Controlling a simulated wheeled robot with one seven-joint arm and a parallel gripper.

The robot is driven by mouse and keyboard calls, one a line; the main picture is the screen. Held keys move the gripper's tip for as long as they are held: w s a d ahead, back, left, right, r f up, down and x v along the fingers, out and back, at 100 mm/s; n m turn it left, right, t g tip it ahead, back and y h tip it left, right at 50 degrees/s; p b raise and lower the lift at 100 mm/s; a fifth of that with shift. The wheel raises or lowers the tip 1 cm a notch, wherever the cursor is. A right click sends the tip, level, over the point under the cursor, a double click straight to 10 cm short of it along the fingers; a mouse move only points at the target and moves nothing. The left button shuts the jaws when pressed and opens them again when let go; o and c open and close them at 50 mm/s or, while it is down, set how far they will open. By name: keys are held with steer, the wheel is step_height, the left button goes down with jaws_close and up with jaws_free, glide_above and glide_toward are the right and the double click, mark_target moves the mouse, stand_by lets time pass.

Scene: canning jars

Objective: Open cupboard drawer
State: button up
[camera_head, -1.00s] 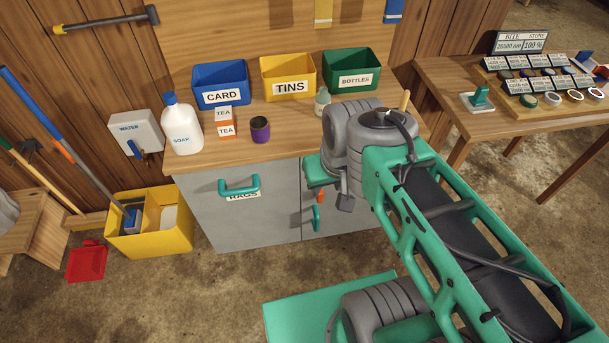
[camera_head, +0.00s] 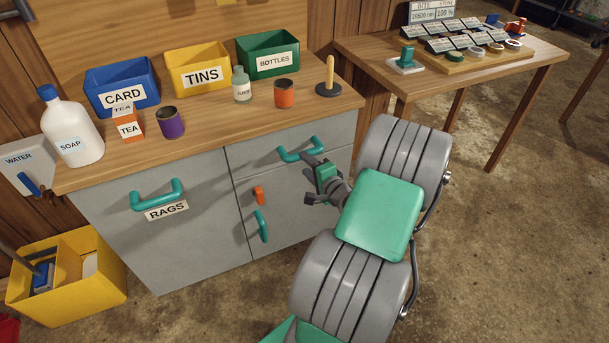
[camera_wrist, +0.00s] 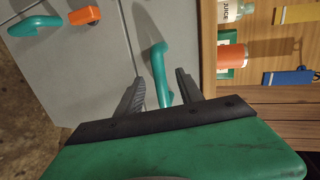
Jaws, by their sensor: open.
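The grey cupboard (camera_head: 180,250) has a drawer (camera_head: 262,170) at its upper right with a teal bar handle (camera_head: 301,150). My gripper (camera_head: 309,179) is in front of this drawer, just below and right of the handle in the head view. Its jaws are open. In the wrist view the drawer handle (camera_wrist: 158,72) shows between the two spread fingers of my gripper (camera_wrist: 159,80); I cannot tell whether they touch it. The drawer looks shut, its front flush with the cupboard face. My arm hides part of the cupboard's lower right.
Below the drawer are an orange latch (camera_head: 258,195) and a door handle (camera_head: 261,226). A RAGS front with its handle (camera_head: 157,195) is left. An orange tin (camera_head: 284,93), a bottle (camera_head: 241,85) and a peg stand (camera_head: 328,88) are on the worktop above. Bare floor lies right.

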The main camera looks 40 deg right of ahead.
steer(key=shift+m+h, duration=0.5)
steer(key=shift+m, duration=0.3)
steer(key=w+d, duration=0.1)
steer(key=w, duration=0.1)
steer(key=w+d+f, duration=0.1)
steer(key=w, duration=0.1)
steer(key=w+d+f, duration=0.1)
steer(key=w+d, duration=0.1)
jaws_close()
stand_by(0.7)
